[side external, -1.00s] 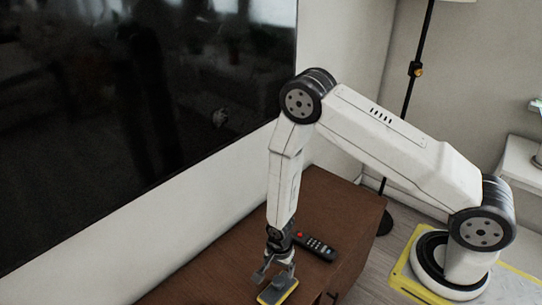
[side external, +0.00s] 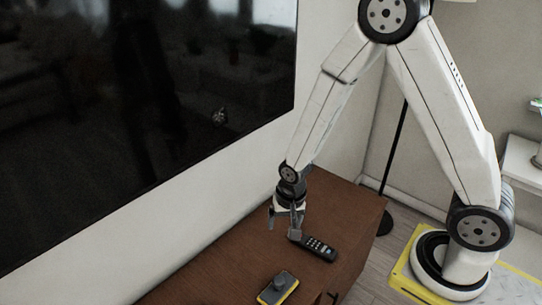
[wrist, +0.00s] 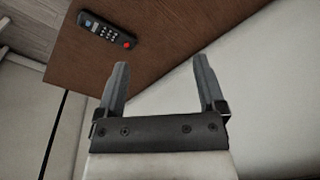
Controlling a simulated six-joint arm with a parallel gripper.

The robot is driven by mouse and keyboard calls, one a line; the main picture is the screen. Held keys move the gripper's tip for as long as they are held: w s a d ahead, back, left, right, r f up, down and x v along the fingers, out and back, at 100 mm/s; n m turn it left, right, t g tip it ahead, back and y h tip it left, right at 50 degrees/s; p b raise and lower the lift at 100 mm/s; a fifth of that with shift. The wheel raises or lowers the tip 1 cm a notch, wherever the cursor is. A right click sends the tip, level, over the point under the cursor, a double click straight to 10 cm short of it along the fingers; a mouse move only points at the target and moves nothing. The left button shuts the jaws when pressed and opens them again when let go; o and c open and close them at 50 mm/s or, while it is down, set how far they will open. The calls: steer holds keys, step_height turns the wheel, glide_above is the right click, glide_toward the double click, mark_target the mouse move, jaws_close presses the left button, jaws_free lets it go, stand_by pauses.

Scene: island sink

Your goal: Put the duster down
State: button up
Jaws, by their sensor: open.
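The duster (side external: 278,288), a dark grey block with a knob on top and a yellow edge, lies flat on the brown cabinet top near its front edge in the side view. My gripper (side external: 284,226) is open and empty. The duster is not visible in the wrist view.
A black remote (side external: 320,248) lies on the brown cabinet (side external: 225,268); it also shows in the wrist view (wrist: 106,29). A large dark television screen (side external: 150,90) hangs on the wall behind. A black lamp pole (side external: 393,150) stands beyond the cabinet's right end.

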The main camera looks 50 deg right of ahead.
steer(key=s+d+r+n, duration=0.1)
steer(key=s+r+n, duration=0.2)
steer(key=r, duration=0.2)
steer(key=s+d+r+n+t, duration=0.1)
steer(key=s+d+r+n, duration=0.1)
steer(key=r, duration=0.4)
steer(key=s+n, duration=0.1)
steer(key=n, duration=0.1)
steer(key=shift+s+r+n, duration=0.3)
steer(key=shift+o, duration=0.4)
steer(key=shift+w+f, duration=0.1)
